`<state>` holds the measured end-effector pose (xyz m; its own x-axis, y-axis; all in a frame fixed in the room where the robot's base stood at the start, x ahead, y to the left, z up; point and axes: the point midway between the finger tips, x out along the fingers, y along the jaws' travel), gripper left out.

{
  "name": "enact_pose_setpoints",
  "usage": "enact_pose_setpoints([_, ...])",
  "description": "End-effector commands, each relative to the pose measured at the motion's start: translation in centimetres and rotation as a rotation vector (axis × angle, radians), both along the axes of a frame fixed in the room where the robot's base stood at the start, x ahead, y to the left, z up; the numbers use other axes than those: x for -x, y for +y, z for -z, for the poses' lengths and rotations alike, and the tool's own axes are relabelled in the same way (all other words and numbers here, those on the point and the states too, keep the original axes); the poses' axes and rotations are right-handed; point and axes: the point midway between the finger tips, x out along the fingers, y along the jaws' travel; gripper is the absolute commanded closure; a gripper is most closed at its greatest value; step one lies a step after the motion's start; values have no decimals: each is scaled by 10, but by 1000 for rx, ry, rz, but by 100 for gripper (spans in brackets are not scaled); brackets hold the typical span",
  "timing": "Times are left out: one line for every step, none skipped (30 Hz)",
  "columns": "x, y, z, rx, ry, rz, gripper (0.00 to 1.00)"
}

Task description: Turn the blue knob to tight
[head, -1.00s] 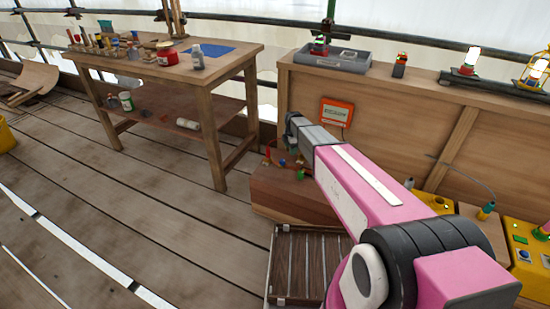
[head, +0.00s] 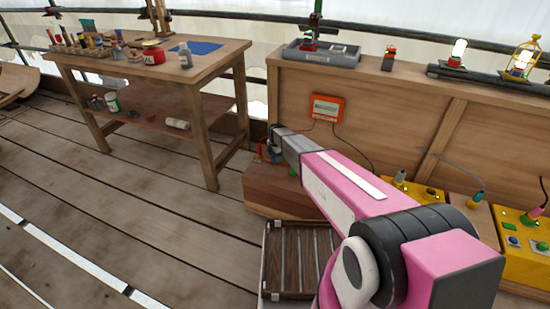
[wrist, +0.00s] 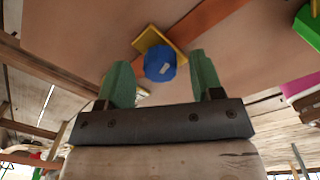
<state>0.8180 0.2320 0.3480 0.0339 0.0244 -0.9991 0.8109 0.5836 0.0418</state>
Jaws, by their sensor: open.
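The blue knob (wrist: 160,64) shows in the wrist view, with a yellow piece (wrist: 158,40) beside it, against a brown wooden surface. My gripper (wrist: 162,82) is open, with one green finger to each side of the knob's near edge. The knob lies in line with the gap, mostly beyond the fingertips. I cannot tell whether either finger touches it. In the head view my gripper (head: 274,138) is over a low wooden block (head: 270,192), and the knob is not clearly visible there.
A green part (wrist: 308,24) is near the knob at upper right, and a red part (head: 258,153) stands on the block. An orange panel (head: 326,108) with wires is on the wooden wall behind. A slatted crate (head: 290,250) sits in front. Open floor lies left.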

Motion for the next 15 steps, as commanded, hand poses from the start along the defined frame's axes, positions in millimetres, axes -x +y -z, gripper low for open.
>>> enact_pose_setpoints([0, 0, 3, 1, 1, 0, 40])
enact_pose_setpoints([0, 0, 4, 1, 1, 0, 40])
enact_pose_setpoints([0, 0, 5, 1, 1, 0, 40])
enact_pose_setpoints([0, 0, 6, 1, 1, 0, 40])
enact_pose_setpoints([0, 0, 6, 1, 1, 0, 40])
enact_pose_setpoints([0, 0, 6, 0, 0, 0, 40])
enact_pose_setpoints([0, 0, 6, 0, 0, 0, 40])
enact_pose_setpoints([0, 0, 6, 0, 0, 0, 40])
enact_pose_setpoints([0, 0, 6, 0, 0, 0, 40])
enact_pose_setpoints([0, 0, 6, 0, 0, 0, 40])
enact_pose_setpoints([0, 0, 6, 0, 0, 0, 40])
enact_pose_setpoints([0, 0, 6, 0, 0, 0, 50])
enact_pose_setpoints([0, 0, 6, 0, 0, 0, 59])
enact_pose_setpoints([0, 0, 6, 0, 0, 0, 69])
enact_pose_setpoints([0, 0, 6, 0, 0, 0, 82])
